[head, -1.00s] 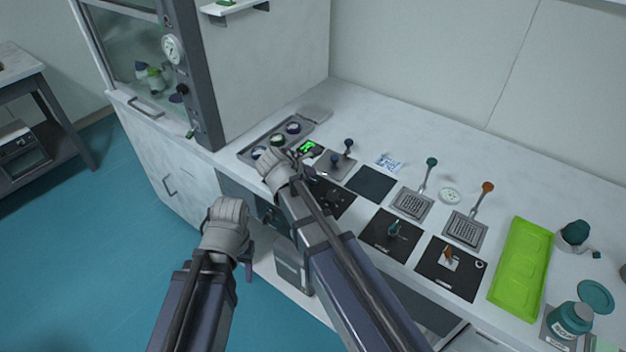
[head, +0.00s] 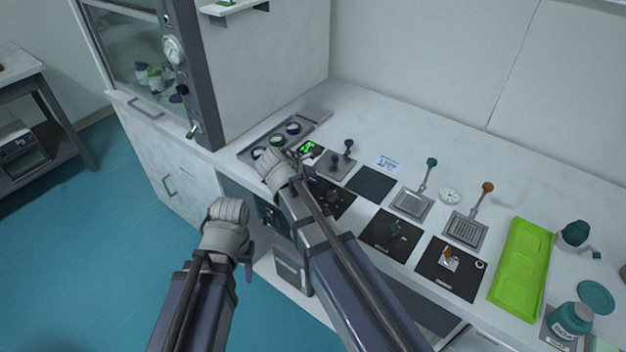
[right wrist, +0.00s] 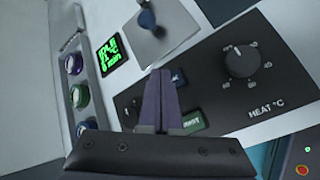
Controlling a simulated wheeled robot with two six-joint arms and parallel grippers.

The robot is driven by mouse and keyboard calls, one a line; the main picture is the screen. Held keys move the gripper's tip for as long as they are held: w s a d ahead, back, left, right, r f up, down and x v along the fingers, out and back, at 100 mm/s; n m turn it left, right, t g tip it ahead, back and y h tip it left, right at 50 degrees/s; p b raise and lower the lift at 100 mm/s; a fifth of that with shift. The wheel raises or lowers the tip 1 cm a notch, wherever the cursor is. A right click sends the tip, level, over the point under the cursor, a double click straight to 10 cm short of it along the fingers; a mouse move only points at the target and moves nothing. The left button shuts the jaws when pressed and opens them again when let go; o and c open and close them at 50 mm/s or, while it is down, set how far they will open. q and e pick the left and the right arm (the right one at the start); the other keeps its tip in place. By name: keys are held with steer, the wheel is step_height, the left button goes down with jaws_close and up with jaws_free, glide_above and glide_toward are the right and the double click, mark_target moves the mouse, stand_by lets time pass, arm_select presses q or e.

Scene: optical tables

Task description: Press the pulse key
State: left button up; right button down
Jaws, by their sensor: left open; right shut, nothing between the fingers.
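A black control panel (right wrist: 215,90) fills the right of the right wrist view. It carries a dark blue key (right wrist: 178,77) and a dark green key (right wrist: 193,122). The fingers partly cover both keys, and I cannot read which one is the pulse key. My right gripper (right wrist: 158,100) is shut and empty, its fingertips over the panel's left part beside the keys. I cannot tell whether they touch. In the head view the panel (head: 334,199) is partly behind my right arm. My left gripper (head: 247,262) hangs low in front of the bench, away from the panel.
A heat knob (right wrist: 240,60) sits on the panel. A lit green display (right wrist: 112,52) and a tray (head: 310,127) with several round lids are close by. Black mats, two metal plates with levers and a green tray (head: 522,268) stand further right.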

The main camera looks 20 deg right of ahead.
steer(key=shift+f, duration=0.1)
stand_by(0.4)
steer(key=shift+f+b, duration=0.3)
steer(key=shift+b, duration=0.15)
steer(key=shift+f+b, duration=0.4)
stand_by(0.5)
steer(key=shift+r, duration=0.1)
steer(key=shift+r+p, duration=0.75)
steer(key=shift+p, duration=0.15)
step_height(320, 180, up, 5)
steer(key=p, duration=0.5)
stand_by(0.3)
